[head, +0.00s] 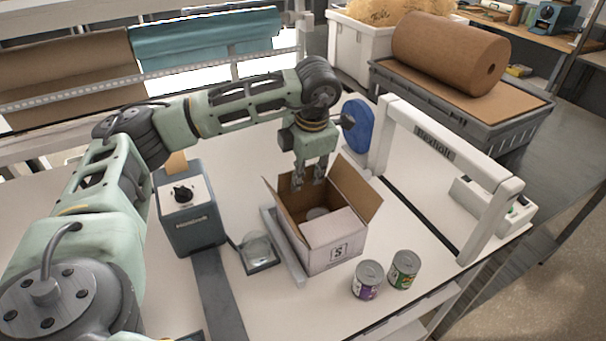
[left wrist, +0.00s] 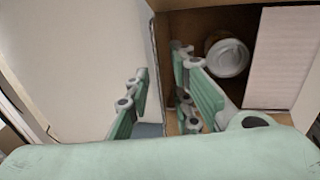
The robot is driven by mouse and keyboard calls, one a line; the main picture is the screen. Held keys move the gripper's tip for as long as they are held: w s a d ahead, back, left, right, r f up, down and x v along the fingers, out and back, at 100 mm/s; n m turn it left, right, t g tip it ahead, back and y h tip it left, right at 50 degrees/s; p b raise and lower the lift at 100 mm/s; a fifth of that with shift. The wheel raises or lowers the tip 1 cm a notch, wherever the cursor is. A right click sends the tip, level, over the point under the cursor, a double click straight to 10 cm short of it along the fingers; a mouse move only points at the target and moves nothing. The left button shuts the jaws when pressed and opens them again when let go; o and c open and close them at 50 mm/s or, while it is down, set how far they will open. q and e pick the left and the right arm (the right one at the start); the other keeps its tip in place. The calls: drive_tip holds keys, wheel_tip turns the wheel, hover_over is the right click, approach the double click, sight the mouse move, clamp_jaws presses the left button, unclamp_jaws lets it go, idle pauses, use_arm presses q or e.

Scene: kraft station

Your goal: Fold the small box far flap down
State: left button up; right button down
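The small box (head: 335,250) stands on the table, white outside and brown inside, with an "S" label on its near face. Its right flap (head: 357,188) stands up and leans outward; a left flap (head: 272,200) also sticks up. The far flap is hard to make out behind my gripper. A can (head: 317,212) sits inside; its pale lid shows in the left wrist view (left wrist: 228,57). My left gripper (head: 308,182) points down at the box's far edge, its fingers apart. In the left wrist view the fingers (left wrist: 162,95) appear on either side of a box edge. My right gripper is out of view.
Two cans, purple (head: 367,280) and green (head: 404,269), stand right of the box. A grey device with a knob (head: 188,215) and a small dish (head: 258,250) are left. A white frame (head: 440,150) and a blue disc (head: 357,125) stand behind and right.

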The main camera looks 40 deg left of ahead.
use_arm(q)
drive_tip(key=v, duration=1.1)
